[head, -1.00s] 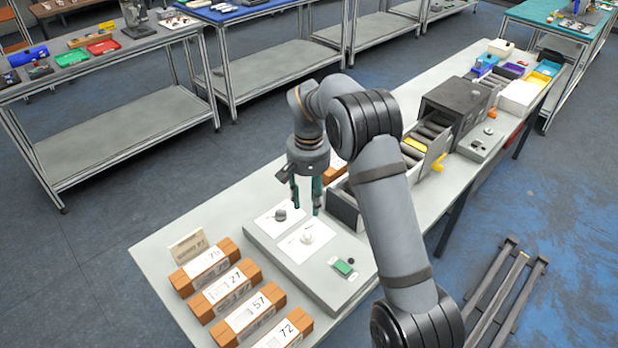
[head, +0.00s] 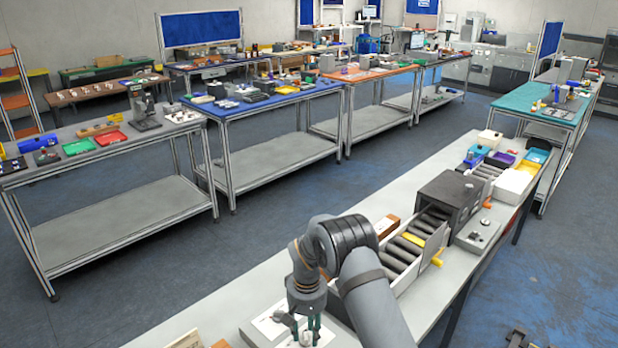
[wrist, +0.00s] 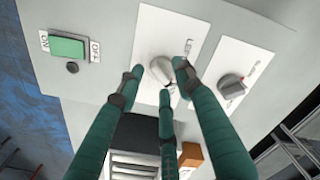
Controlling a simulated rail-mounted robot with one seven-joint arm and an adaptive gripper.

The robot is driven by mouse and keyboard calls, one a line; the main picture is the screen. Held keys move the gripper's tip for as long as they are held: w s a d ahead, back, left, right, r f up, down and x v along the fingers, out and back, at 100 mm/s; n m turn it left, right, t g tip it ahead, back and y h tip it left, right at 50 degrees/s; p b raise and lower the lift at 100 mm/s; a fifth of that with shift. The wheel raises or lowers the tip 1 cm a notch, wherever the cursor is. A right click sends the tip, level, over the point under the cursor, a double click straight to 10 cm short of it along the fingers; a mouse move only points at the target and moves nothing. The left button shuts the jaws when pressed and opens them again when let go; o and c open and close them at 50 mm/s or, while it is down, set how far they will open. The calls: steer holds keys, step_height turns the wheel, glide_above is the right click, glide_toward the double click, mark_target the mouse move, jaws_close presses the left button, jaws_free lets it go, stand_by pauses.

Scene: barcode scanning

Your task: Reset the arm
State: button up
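My gripper (head: 306,337) hangs low over the grey control panel (head: 262,334) at the bottom of the head view. Its green fingers are spread apart. In the wrist view, my gripper (wrist: 158,82) has its fingertips around a pale knob (wrist: 158,68) on a white card; I cannot tell whether they touch it. A dark knob (wrist: 231,84) on a second card is to the right. A green button (wrist: 67,47) with ON and OFF labels is to the left. My arm is bent over the bench, its lower part cut off by the frame.
The grey bench (head: 345,189) carries a roller conveyor (head: 410,244) and a dark scanner box (head: 452,199) just beyond my arm. An orange-brown block (head: 387,226) lies close to my arm. Blue (head: 476,156) and white bins stand farther along. The floor left of the bench is open.

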steer(key=shift+r+n+p, duration=0.2)
steer(key=shift+n+p, duration=0.25)
steer(key=shift+n, duration=0.15)
steer(key=shift+f, duration=0.1)
steer(key=shift+f, duration=0.15)
